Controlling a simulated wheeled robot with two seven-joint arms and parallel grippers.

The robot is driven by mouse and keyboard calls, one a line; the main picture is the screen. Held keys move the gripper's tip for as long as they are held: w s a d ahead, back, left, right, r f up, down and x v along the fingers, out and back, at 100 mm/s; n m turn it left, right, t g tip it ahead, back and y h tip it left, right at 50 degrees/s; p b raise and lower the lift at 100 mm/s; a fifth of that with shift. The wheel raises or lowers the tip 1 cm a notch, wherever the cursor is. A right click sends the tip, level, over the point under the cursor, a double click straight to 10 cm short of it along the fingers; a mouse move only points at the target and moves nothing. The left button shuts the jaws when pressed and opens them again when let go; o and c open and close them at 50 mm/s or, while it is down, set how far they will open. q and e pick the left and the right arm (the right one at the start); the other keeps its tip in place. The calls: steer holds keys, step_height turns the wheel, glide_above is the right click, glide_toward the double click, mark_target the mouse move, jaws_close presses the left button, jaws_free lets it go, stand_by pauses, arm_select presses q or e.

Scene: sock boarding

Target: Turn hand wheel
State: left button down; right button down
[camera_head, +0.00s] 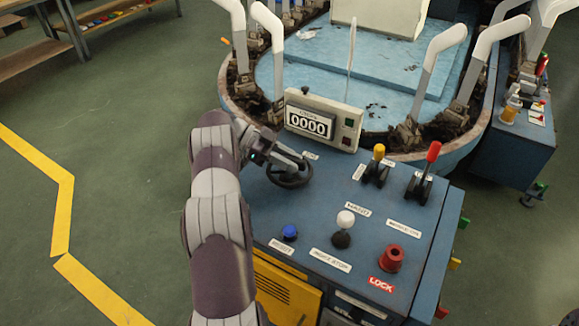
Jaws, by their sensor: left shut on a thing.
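The hand wheel (290,181) is a dark, round wheel lying on the blue top of the control console (321,210), near its back left. My left gripper (297,162) comes in from the left and is shut on the wheel's far rim. The gripper hides part of the wheel. My right gripper is not in view.
A counter box (321,119) reading 0000 stands just behind the wheel. A yellow lever (378,155), a red lever (432,155), a white knob (344,222), a blue button (290,232) and a red LOCK knob (391,257) share the console. White foot forms (436,62) stand behind.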

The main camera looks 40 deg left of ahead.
arm_select(q)
steer(key=shift+m+g+h+b, duration=0.3)
steer(key=shift+m+g+b, duration=0.3)
steer(key=shift+m+g, duration=0.6)
steer(key=shift+g, duration=0.3)
steer(key=c, duration=1)
jaws_free()
steer(key=shift+r, duration=0.1)
